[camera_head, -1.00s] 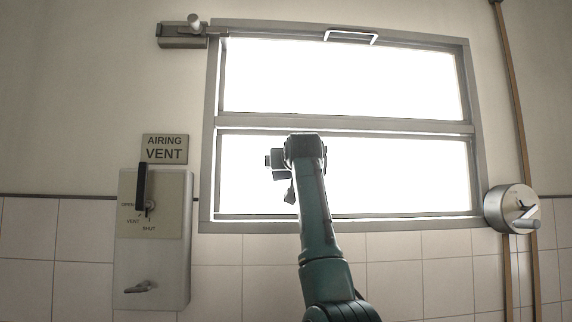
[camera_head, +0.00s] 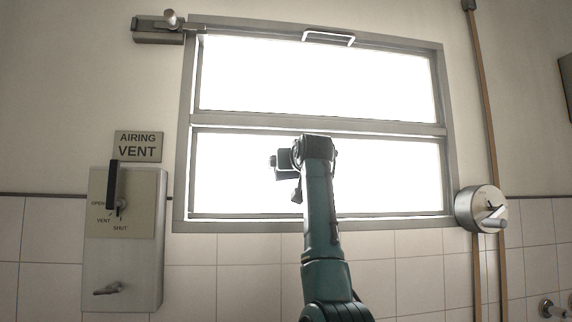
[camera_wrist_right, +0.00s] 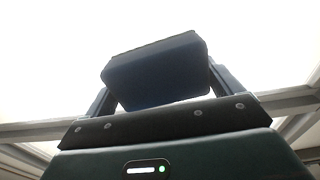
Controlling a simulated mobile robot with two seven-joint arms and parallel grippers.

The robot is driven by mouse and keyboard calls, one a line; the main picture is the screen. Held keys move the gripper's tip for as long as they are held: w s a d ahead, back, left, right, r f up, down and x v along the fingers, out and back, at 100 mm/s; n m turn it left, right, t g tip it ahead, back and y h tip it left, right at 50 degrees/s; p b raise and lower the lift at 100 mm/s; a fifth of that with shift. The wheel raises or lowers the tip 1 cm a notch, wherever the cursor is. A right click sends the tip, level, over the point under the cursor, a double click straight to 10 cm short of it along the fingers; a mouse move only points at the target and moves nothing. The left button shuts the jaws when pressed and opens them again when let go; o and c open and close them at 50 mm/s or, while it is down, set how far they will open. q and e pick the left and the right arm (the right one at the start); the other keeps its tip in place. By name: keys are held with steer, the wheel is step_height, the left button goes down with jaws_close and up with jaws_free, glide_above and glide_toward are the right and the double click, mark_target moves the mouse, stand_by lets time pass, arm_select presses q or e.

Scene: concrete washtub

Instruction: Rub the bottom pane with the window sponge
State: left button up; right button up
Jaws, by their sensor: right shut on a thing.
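The bottom pane (camera_head: 400,178) is the bright lower glass of the grey-framed window in the head view. My right arm reaches up in front of it and covers a strip near its middle. In the right wrist view my right gripper (camera_wrist_right: 158,88) is shut on the window sponge (camera_wrist_right: 155,72), a dark blue block with a darker grey top layer, held between the two fingers. The sponge is hidden behind my arm in the head view. I cannot tell whether it touches the glass. My left gripper is not in view.
The bright top pane (camera_head: 315,78) has a handle (camera_head: 329,39) on its upper frame. A vent control box (camera_head: 124,255) with levers hangs left, under an airing vent sign (camera_head: 138,146). A round metal crank housing (camera_head: 480,209) and a brown pipe (camera_head: 484,110) are at the right.

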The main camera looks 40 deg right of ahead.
steer(key=shift+s+d+p, duration=0.2)
steer(key=shift+s+d, duration=0.25)
steer(key=shift+d, duration=0.3)
steer(key=shift+s+d+p, duration=0.15)
steer(key=shift+s+d, duration=0.25)
steer(key=shift+d, duration=0.3)
steer(key=shift+a, duration=0.1)
